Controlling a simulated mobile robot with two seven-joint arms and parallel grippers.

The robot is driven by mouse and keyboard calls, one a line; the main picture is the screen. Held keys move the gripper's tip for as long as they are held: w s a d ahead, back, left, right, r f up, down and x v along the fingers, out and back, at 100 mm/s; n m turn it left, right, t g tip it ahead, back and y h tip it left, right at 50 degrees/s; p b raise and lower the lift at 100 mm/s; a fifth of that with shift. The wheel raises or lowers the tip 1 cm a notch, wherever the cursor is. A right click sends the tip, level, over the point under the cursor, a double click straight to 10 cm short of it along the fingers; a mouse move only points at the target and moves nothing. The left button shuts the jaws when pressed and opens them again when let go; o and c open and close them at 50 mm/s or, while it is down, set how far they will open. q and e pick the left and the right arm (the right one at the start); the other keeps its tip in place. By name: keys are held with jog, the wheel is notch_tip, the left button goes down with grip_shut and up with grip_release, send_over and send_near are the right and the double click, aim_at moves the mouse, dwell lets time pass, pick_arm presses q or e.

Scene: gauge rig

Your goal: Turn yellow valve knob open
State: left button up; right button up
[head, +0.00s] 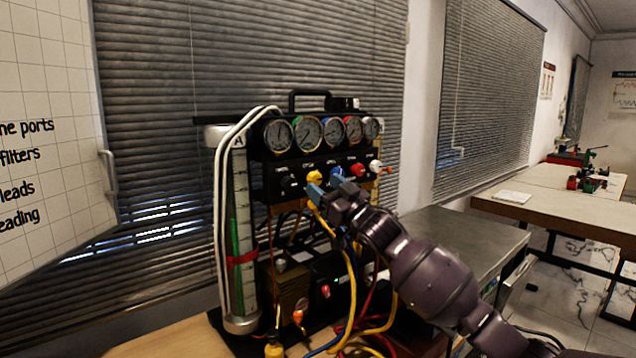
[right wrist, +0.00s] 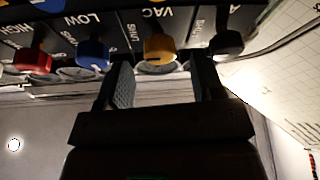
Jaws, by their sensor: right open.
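The yellow valve knob (head: 314,177) sits on the black panel of the gauge rig, below the row of gauges, between a black knob and a blue knob. In the right wrist view the yellow knob (right wrist: 160,47) is under the letters VAC. My right gripper (head: 326,188) is open and empty, close in front of the panel at the yellow knob. In the right wrist view its fingers (right wrist: 161,70) are spread to either side of the yellow knob, with gaps on both sides; the depth of overlap is unclear. My left gripper is not in view.
The blue knob (head: 338,172) and red knob (head: 357,169) are close beside the yellow one, and the black knob (head: 289,183) is on its other side. Yellow, red and blue hoses (head: 350,280) hang below the panel. A clear cylinder (head: 239,240) stands at the rig's left.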

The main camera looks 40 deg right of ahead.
aim_at(314, 179)
jog(key=shift+x, duration=0.9)
jog(key=shift+w+a+r, duration=0.1)
jog(key=shift+w+r, duration=0.1)
jog(key=shift+w, duration=0.25)
